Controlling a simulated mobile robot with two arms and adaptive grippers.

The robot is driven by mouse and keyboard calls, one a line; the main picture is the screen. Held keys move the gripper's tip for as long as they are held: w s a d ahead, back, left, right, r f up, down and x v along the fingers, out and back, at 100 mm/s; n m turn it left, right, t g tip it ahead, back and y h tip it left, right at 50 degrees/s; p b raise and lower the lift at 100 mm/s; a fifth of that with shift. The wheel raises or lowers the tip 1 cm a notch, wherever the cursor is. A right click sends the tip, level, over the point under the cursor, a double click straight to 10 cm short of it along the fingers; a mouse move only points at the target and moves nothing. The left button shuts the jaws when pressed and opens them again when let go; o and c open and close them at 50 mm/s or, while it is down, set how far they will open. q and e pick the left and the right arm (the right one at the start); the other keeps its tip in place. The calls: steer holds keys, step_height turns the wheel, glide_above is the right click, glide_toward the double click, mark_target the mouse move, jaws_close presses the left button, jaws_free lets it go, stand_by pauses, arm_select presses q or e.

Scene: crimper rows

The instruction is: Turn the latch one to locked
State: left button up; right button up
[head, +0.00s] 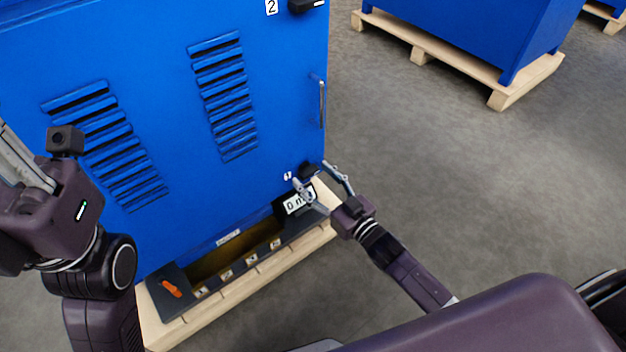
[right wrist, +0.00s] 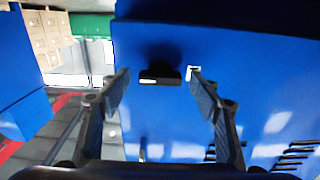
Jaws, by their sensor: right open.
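Latch one (head: 308,171) is a small black knob low at the right edge of the blue cabinet door (head: 170,110), beside a small white label (head: 287,175). In the right wrist view the latch (right wrist: 162,76) is a dark bar lying across the picture with a white mark at its left end. My right gripper (head: 312,174) is open in front of it. In the right wrist view its fingers (right wrist: 160,82) stand either side of the latch, and no contact shows. My left gripper (head: 22,160) is at the left edge, partly cut off.
Another black latch (head: 308,4) labelled 2 is at the top. A door handle (head: 321,102) sticks out at the right. A dark tray (head: 175,312) with an orange item and a display (head: 299,201) lie below. Grey floor (head: 450,180) is clear at right.

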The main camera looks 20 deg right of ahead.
steer(key=shift+w+a, duration=0.15)
steer(key=shift+w, duration=0.2)
steer(key=c, duration=1.2)
steer(key=shift+o, duration=0.2)
